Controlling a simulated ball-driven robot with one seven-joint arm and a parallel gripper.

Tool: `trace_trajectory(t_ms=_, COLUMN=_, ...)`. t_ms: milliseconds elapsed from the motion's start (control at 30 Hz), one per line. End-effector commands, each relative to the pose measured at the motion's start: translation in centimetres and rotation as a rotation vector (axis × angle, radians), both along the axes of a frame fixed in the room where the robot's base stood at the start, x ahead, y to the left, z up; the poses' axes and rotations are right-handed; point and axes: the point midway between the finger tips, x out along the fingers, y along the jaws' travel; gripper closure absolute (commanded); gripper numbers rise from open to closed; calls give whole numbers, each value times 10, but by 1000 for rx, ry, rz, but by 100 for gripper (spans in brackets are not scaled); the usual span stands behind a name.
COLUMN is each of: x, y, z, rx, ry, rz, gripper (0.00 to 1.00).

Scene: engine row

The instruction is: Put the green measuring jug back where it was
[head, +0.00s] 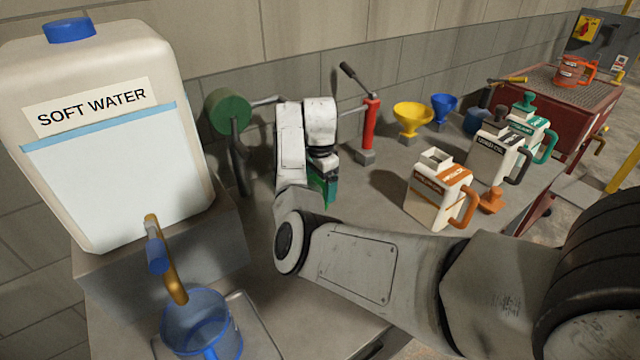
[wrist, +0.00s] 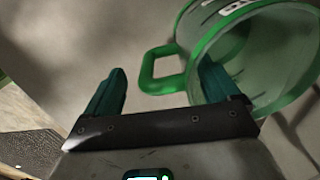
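The green measuring jug (wrist: 268,62), clear with a green rim and handle, is at the upper right of the wrist view. Its handle (wrist: 148,72) points left and lies in the gap between the two fingers in that picture. My gripper (wrist: 162,68) is open, with its dark teal fingers well apart and not closed on the handle. The right finger overlaps the jug's wall in the picture; I cannot tell whether they touch. In the head view my arm hides most of this spot; only a dark green patch (head: 325,188) shows below the wrist.
A soft water container (head: 110,195) with a tap stands at left, a blue jug (head: 203,325) below it. A red pump (head: 370,125), yellow funnel (head: 411,117), blue funnel (head: 443,106) and an orange-labelled can (head: 432,195) stand on the bench (head: 375,185). Other cans stand farther right.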

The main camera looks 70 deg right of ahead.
Motion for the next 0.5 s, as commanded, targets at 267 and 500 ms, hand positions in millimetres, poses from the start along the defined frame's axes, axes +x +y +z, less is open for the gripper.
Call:
trace_trajectory(t_ms=267, x=0, y=0, z=-1, rx=0, ry=0, rz=0, gripper=11)
trace_trajectory(t_ms=500, x=1, y=-1, z=22, rx=-5, ry=-4, rz=0, gripper=11)
